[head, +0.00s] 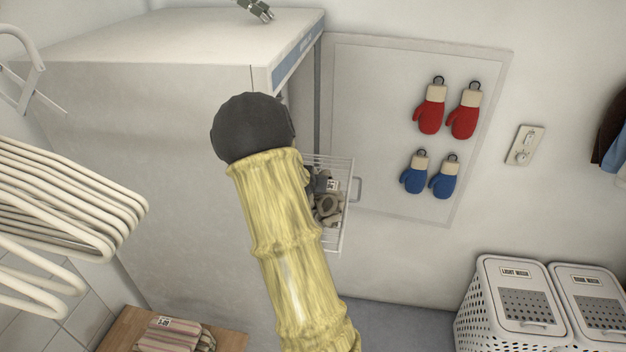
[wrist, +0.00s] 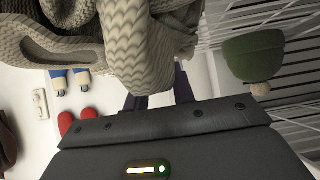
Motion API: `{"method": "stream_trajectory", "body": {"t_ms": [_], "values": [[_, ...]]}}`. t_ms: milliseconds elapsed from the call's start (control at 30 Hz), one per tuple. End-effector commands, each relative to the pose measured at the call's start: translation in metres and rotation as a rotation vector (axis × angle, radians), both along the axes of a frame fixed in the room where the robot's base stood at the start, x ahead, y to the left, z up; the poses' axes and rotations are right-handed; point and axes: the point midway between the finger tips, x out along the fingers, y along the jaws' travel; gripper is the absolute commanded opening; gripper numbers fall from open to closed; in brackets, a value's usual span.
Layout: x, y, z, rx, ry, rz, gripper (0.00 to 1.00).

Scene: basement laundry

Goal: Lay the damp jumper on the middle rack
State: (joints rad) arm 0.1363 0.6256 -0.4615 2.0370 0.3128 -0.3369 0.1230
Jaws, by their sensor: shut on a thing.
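The jumper (wrist: 150,45) is a grey-beige chunky knit. It fills the top of the wrist view, bunched and hanging in folds. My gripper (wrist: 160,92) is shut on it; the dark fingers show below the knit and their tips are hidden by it. In the head view the jumper (head: 328,206) shows just right of my yellow-sleeved arm, at a pulled-out white wire rack (head: 346,222) of the tall cabinet (head: 190,190). I cannot tell whether the jumper touches the wires. My arm and the cabinet side hide the other racks, so I cannot tell which level this is.
In the wrist view a green knitted item (wrist: 252,57) is by the wire rack at right. Red mittens (head: 430,110) and blue mittens (head: 414,175) hang on the wall panel. Hangers (head: 70,200) are at left; two hampers (head: 515,310) stand lower right. Floor between is clear.

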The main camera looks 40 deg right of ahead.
Motion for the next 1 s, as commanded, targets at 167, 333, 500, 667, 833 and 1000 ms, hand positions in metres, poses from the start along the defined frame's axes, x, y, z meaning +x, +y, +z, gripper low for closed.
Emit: {"method": "stream_trajectory", "body": {"t_ms": [167,333,500,667,833,1000], "values": [[0.000,0.000,0.000,0.000,0.000,0.000,0.47],[0.000,0.000,0.000,0.000,0.000,0.000,0.47],[0.000,0.001,0.001,0.000,-0.001,0.001,0.47],[-0.005,0.009,0.007,-0.001,-0.003,0.002,0.47],[-0.017,0.023,0.021,-0.001,-0.004,0.003,0.47],[-0.029,0.037,0.036,-0.001,-0.002,0.003,0.47]]}}
